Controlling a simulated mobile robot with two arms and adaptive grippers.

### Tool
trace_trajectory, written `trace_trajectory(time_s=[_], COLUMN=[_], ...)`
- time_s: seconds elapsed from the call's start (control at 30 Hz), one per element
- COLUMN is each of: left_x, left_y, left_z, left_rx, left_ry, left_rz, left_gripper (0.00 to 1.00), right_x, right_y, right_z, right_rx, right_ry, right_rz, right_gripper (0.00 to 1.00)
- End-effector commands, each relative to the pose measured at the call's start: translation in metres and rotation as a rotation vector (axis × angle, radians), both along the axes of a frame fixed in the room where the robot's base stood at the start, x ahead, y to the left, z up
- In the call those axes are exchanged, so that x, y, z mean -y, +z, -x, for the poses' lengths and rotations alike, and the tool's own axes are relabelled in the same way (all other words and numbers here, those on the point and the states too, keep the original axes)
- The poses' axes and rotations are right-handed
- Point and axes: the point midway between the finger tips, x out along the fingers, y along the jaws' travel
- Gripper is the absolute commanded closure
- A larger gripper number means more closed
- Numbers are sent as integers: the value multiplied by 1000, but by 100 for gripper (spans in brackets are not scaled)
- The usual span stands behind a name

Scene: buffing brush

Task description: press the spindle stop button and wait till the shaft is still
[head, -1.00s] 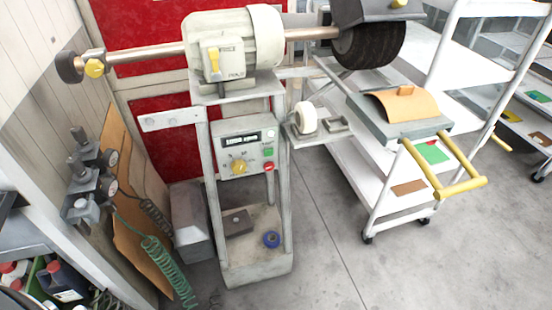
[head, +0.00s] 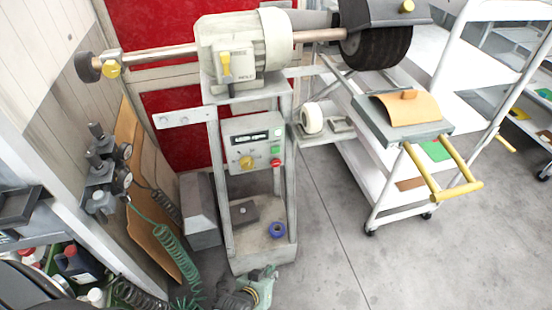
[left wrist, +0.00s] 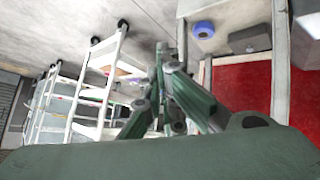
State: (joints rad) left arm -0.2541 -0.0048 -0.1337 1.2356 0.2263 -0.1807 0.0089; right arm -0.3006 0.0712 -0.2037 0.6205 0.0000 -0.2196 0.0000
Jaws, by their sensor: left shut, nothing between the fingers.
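The control panel (head: 252,145) on the grey machine stand carries a display, a yellow knob (head: 246,162), a green button (head: 275,150) and a red button (head: 276,162), which looks like the stop button. The shaft (head: 318,36) runs out from the pale motor housing (head: 236,50) to a dark brush wheel (head: 378,46). I cannot tell if the shaft is turning. My left gripper (head: 269,274) is shut and empty, low in front of the stand and well below the panel. Its green fingers also show in the left wrist view (left wrist: 172,92). My right gripper is not in view.
A white trolley (head: 377,190) with yellow handles (head: 455,189) stands to the right. Hoses and gauges (head: 124,152) hang at the left by a brown board (head: 150,215). A blue ring (head: 277,230) lies on the stand's base. Grey floor (head: 325,270) is clear at the front right.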

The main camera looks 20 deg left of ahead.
Motion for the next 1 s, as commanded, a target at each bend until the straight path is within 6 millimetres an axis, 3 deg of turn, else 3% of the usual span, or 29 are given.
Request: trace_trajectory(time_s=[0.03,0.2,0.3,0.4,0.6,1.0], left_x=[4,8,8,6,5,4], left_y=[36,133,180,215,244,244], left_z=[-24,-80,-101,-113,-123,-126], left_rx=[62,235,315,373,423,426], left_ry=[22,82,108,126,140,141], left_rz=[31,121,164,194,222,222], left_gripper=[100,100,100,100,100,100], right_x=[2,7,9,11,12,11], right_y=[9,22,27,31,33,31], right_z=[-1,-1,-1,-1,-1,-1], right_rx=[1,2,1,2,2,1], right_ry=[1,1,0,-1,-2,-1], right_rz=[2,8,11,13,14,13], right_gripper=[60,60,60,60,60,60])
